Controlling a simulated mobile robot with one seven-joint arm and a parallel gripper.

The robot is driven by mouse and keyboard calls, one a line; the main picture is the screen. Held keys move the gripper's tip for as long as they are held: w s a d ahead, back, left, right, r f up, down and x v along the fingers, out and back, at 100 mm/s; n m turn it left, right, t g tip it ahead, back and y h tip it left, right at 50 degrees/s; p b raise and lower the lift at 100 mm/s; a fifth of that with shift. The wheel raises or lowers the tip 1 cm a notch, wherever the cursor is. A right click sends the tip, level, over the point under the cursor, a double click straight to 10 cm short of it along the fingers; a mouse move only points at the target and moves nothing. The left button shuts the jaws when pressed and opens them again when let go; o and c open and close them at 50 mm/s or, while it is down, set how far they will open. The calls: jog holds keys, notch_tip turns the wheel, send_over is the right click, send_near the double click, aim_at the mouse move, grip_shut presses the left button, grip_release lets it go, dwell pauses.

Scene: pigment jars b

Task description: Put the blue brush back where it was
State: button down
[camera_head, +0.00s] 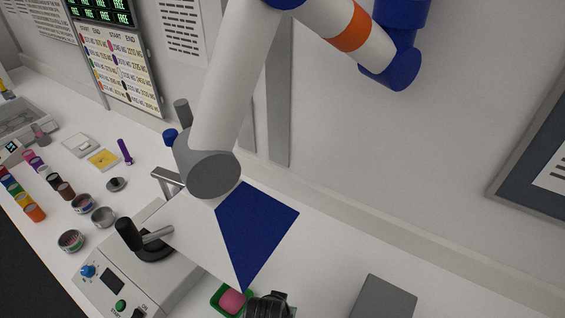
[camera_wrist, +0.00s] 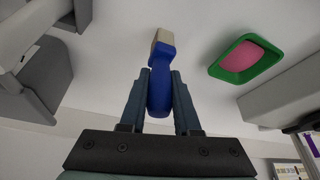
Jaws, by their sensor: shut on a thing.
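The blue brush (camera_wrist: 160,94) is in my gripper (camera_wrist: 162,74), seen in the wrist view. The two dark fingers are shut on its rounded blue handle, one on each side. Its pale beige end (camera_wrist: 162,46) points away from the gripper, toward the top of the picture. The brush appears over a pale surface; I cannot tell whether it touches it. I cannot make out the brush in the head view.
A green tray (camera_wrist: 216,70) with a pink block (camera_wrist: 240,58) lies to the right of the brush; the tray also shows in the head view (camera_head: 216,299). Grey blocks flank the wrist view. Jars, a yellow pad (camera_head: 103,159) and a control box (camera_head: 119,285) occupy the bench's left.

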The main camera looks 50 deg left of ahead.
jog(key=shift+f, duration=0.55)
jog(key=shift+s+r, duration=0.15)
jog(key=shift+r, duration=0.1)
jog(key=shift+f, duration=0.15)
jog(key=c, duration=0.6)
grip_release()
jog(key=shift+r, duration=0.2)
jog(key=v, duration=1.1)
jog(key=shift+s+d+r+b, duration=0.1)
jog(key=shift+d+r+b, duration=0.1)
jog(key=shift+r+b, duration=0.2)
